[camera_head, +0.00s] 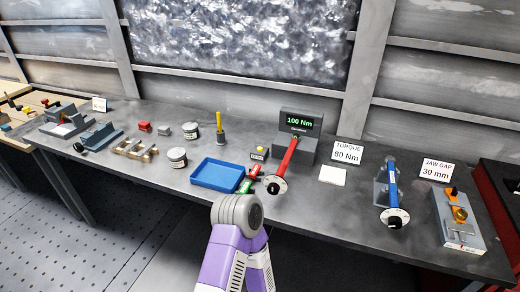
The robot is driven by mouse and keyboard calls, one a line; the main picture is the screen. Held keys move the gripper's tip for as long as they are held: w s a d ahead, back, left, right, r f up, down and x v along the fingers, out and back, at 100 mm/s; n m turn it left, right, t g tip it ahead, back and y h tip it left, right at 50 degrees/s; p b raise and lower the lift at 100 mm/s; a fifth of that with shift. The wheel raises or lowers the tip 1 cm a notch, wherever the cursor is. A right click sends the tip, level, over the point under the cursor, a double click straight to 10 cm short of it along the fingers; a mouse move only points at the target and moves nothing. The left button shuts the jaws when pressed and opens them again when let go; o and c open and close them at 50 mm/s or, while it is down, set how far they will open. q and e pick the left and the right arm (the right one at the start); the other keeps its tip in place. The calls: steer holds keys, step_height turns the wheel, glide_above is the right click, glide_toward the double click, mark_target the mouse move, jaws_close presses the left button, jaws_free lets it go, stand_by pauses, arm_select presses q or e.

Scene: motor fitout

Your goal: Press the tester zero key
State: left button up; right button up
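The tester (295,148) is a grey box on the bench, right of the middle, and its display (300,122) reads 100 Nm in green. A red torque wrench (287,160) leans down from its front to a round dial (275,185). A small box with a yellow button (260,150) sits just left of the tester; I cannot read its label, so I cannot tell whether it is the zero key. One of my arms, purple and white with a grey joint, rises at the bottom centre, below the tester. Neither gripper can be made out.
A blue tray (217,175) lies left of the tester, with small red and green items at its right edge. A TORQUE 80 Nm card (346,152), blue wrench (393,185) and JAW GAP 30 mm card (436,170) stand to the right. Tins and a vise are left.

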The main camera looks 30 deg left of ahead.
arm_select(q)
jaws_close()
stand_by(1.5)
